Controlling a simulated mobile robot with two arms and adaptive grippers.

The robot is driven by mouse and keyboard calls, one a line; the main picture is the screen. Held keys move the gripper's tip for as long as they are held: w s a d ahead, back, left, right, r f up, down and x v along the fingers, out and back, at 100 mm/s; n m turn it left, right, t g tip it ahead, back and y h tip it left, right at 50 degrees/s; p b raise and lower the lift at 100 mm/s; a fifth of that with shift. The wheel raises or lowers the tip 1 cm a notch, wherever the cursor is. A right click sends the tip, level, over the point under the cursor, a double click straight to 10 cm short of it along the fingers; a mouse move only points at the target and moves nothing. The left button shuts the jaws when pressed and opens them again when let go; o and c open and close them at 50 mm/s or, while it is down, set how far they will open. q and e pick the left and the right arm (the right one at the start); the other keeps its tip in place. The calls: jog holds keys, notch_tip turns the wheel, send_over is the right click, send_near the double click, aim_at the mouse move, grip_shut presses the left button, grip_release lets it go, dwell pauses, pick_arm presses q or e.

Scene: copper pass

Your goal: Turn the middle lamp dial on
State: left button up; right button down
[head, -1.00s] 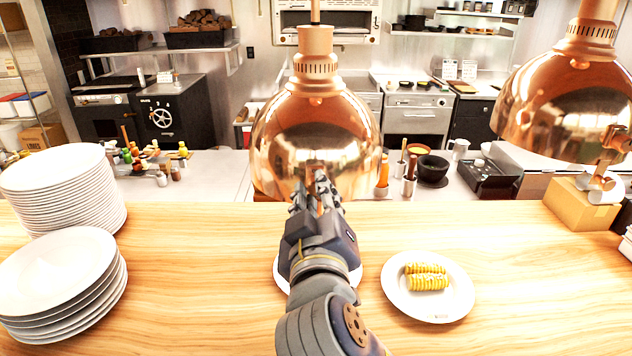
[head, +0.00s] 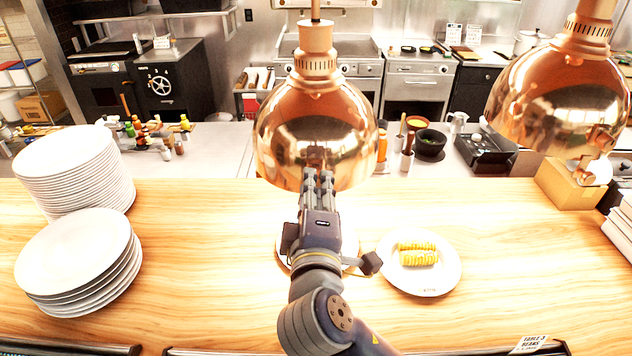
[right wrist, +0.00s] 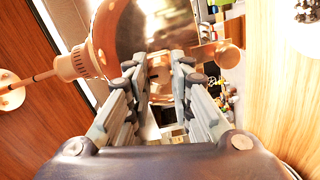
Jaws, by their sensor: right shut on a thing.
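The middle lamp is a polished copper dome (head: 280,140) hanging over the wooden counter. My right gripper (head: 318,172) reaches up to the front of its lower part. In the right wrist view its two fingers (right wrist: 160,72) are closed in on a small copper dial (right wrist: 160,78) at the lamp (right wrist: 128,30). In the head view the fingers mostly cover the dial, so its setting cannot be told. My left gripper is not in view.
A second copper lamp (head: 560,105) hangs at the right. Below, a plate (head: 398,278) with corn stands on the counter (head: 190,260), and another plate is mostly hidden behind my right arm. White plate stacks (head: 75,260) stand at the left.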

jog(key=shift+n, duration=0.3)
jog(key=shift+f, duration=0.1)
jog(key=c, duration=1.4)
grip_release()
jog(key=s, duration=0.7)
jog(key=shift+s, duration=0.3)
